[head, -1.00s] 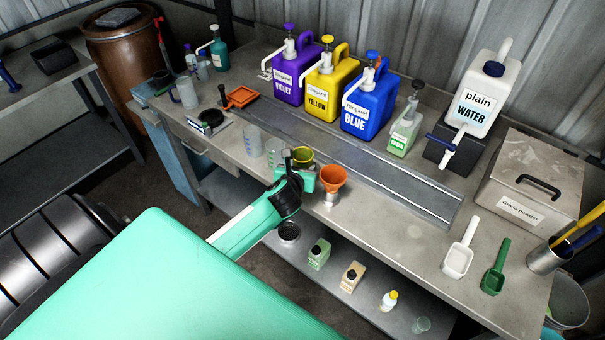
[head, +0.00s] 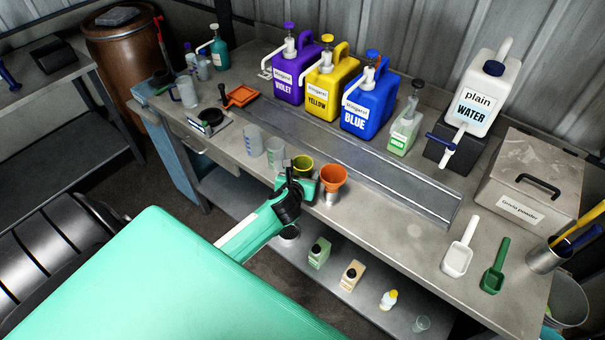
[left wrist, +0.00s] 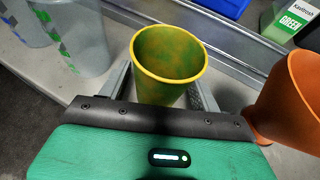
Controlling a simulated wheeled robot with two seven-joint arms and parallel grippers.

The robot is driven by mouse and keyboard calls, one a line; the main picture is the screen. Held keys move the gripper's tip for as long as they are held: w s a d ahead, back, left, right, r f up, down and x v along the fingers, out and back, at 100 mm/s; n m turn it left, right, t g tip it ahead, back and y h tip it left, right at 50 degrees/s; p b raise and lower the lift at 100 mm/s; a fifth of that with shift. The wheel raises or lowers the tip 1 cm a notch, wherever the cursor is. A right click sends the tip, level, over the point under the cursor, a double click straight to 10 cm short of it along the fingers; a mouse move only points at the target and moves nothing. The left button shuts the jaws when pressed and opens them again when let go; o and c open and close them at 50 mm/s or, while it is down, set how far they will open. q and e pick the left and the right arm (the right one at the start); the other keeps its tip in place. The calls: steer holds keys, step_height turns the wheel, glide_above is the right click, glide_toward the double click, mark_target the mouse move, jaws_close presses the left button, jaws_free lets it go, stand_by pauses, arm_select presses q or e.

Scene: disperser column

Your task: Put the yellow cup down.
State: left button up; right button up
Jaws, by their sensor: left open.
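The yellow cup (head: 302,168), with green stains inside, stands upright on the front part of the bench. It also shows in the left wrist view (left wrist: 168,58). My left gripper (left wrist: 162,88) is open, with one finger on each side of the cup. Its fingers are low beside the cup, and the cup's base is hidden behind the gripper body. In the head view, my left gripper (head: 305,184) is at the bench's front edge. My right gripper is not in view.
An orange funnel (head: 333,176) stands close to the right of the cup. Clear measuring cups (head: 253,140) stand to its left. Behind is a long metal rail (head: 400,170), then violet, yellow and blue jugs (head: 368,102).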

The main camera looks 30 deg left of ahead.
arm_select(q)
steer(key=shift+r, duration=0.1)
steer(key=shift+s+r, duration=0.1)
steer(key=b+v, duration=0.2)
steer(key=v, duration=1)
